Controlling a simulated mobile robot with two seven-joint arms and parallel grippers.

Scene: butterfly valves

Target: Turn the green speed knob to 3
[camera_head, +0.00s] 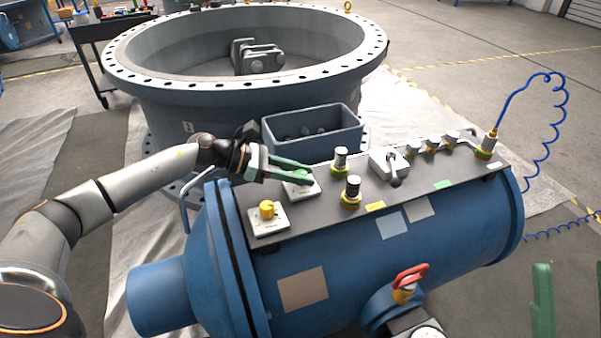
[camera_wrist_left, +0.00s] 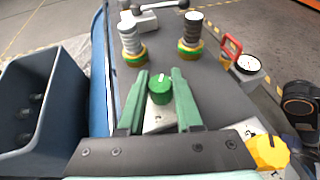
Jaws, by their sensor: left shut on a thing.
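The green speed knob (camera_wrist_left: 160,90) sits on a small white plate (camera_wrist_left: 160,118) on the tank's dark panel. A pale mark shows on its top; the scale cannot be read. My left gripper (camera_head: 302,171) reaches in from the left, its green fingers over the knob's plate. In the left wrist view, its two fingers (camera_wrist_left: 160,86) lie on either side of the knob, shut on it. In the head view the fingers hide much of the knob (camera_head: 301,174). My right gripper (camera_head: 570,272) shows at the lower right edge, its green fingers apart and empty.
A yellow knob (camera_head: 267,209) on its own plate sits in front, also in the left wrist view (camera_wrist_left: 268,152). Fittings (camera_head: 340,160) and (camera_head: 352,190) and a lever (camera_head: 393,168) stand on the panel. A grey-blue bin (camera_head: 312,132) is behind. A red-handled valve (camera_head: 410,277) is on the tank front.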

